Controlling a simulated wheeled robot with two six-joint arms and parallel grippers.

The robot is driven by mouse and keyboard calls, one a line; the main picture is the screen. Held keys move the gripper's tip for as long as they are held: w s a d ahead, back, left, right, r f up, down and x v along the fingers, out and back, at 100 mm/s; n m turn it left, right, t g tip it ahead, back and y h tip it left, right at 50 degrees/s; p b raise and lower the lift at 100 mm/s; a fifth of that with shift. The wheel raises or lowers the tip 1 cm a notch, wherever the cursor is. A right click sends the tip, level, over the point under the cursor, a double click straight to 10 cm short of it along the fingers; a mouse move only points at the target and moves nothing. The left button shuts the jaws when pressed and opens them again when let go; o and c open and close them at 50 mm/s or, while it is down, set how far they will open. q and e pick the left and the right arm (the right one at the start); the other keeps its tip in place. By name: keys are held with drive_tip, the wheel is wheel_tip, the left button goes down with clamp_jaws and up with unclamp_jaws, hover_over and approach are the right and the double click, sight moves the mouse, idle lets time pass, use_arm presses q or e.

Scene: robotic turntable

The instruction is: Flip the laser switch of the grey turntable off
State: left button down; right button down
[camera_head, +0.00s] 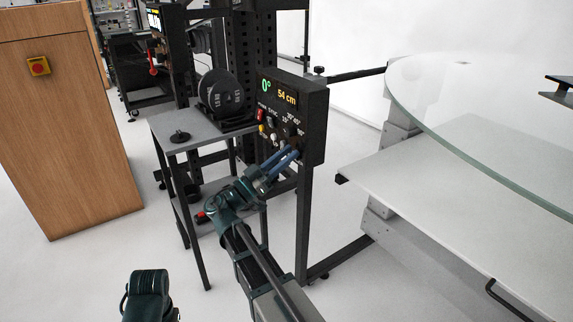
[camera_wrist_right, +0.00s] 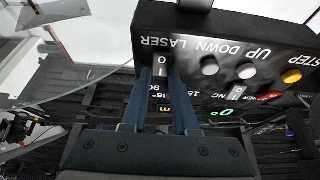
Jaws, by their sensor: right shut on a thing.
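The turntable's black control box (camera_head: 312,102) stands on a post and shows "0°" and "54 cm". My right gripper (camera_head: 294,152) reaches its lower right front. In the right wrist view the box (camera_wrist_right: 225,30) appears upside down, with the labels LASER, DOWN, UP and STEP. The laser switch (camera_wrist_right: 160,62), marked 0 and I, sits between the blue fingertips of my right gripper (camera_wrist_right: 160,74), which is shut on it. The fingers partly hide the switch, and I cannot tell its position. A dark green part of my left arm shows at lower left; its gripper is out of view.
The turntable's round glass top (camera_head: 490,95) is at the right above a white shelf (camera_head: 450,205). A small grey table (camera_head: 190,128) with black discs (camera_head: 221,92) stands left of the box. A wooden cabinet (camera_head: 70,130) with a red button (camera_head: 38,66) is farther left.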

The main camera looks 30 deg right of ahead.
idle(0.3)
drive_tip(key=c, duration=0.7)
unclamp_jaws()
drive_tip(key=b+v, duration=0.5)
drive_tip(key=v, duration=0.9)
drive_tip(key=shift+r+b, duration=0.1)
drive_tip(key=shift+b, duration=0.25)
